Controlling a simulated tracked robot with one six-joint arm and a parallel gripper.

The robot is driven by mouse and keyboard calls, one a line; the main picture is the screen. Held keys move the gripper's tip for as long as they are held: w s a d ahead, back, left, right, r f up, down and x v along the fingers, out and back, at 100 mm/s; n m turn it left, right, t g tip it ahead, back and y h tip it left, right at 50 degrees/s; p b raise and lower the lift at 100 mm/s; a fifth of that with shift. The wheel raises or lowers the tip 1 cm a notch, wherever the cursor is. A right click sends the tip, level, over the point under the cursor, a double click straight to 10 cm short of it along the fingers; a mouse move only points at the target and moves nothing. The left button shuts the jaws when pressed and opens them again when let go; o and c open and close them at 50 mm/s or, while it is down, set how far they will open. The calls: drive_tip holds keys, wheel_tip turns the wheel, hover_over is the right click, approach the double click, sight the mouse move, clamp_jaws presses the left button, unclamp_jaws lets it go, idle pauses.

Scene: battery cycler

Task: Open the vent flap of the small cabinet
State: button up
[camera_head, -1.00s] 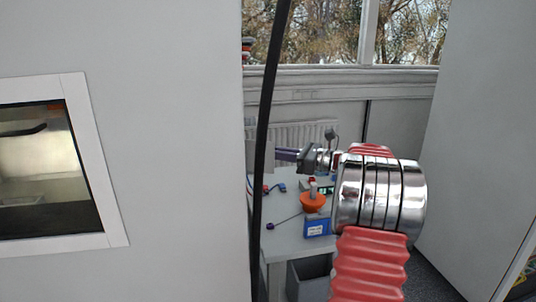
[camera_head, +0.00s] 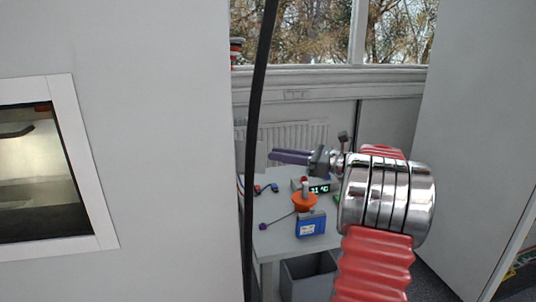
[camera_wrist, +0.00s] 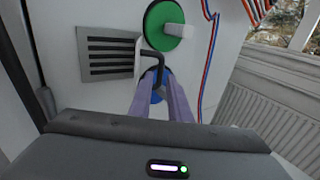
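In the wrist view, a grey slatted vent (camera_wrist: 108,52) sits on a pale cabinet face (camera_wrist: 60,20). A black bent bar (camera_wrist: 150,53) runs from beside the vent's right edge down between my finger tips in the picture. Whether they touch it I cannot tell. My gripper (camera_wrist: 160,82) has two purple fingers with a gap between them, below and right of the vent. In the head view my gripper (camera_head: 272,155) points left, near the edge of a large pale cabinet (camera_head: 170,150). The vent is not visible there.
A green disc (camera_wrist: 160,28) with a pale knob and a blue disc (camera_wrist: 150,88) are close to my fingers. Red and blue cables (camera_wrist: 212,60) hang at right. A table (camera_head: 275,240) below holds an orange object (camera_head: 304,200) and a blue box (camera_head: 311,225). A black cable (camera_head: 257,130) hangs in front.

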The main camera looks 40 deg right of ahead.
drive_tip(key=v, duration=0.7)
drive_tip(key=shift+s+d, duration=0.25)
drive_tip(key=shift+s, duration=0.05)
